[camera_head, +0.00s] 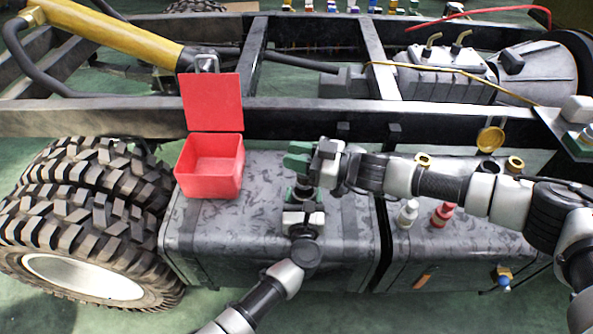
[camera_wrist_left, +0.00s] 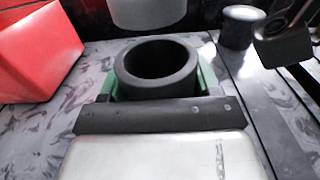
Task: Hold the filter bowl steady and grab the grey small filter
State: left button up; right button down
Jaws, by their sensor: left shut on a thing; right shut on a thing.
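The filter bowl (camera_wrist_left: 157,62) is a black, open-topped round cup in the left wrist view. My left gripper (camera_head: 303,192) is shut on it, with a green finger on each side, and holds it upright over the grey tank. The grey small filter (camera_wrist_left: 148,12) is a pale grey cylinder just above the bowl's mouth, cut off by the top edge of the left wrist view. My right gripper (camera_head: 299,160) is shut on it right above my left gripper in the head view. There the right gripper's fingers mostly hide the filter.
An open red box (camera_head: 209,185) stands left on the grey tank (camera_head: 240,235). A white bottle (camera_head: 407,214) and a red bottle (camera_head: 442,214) stand to the right. Large tyres (camera_head: 85,225) are at left, and a black frame rail (camera_head: 300,118) runs behind.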

jog(key=shift+r, duration=1.25)
pick_arm(q)
jog(key=o, duration=1.1)
jog(key=s, duration=1.2)
jog(key=shift+d, duration=0.1)
jog(key=shift+w, duration=0.15)
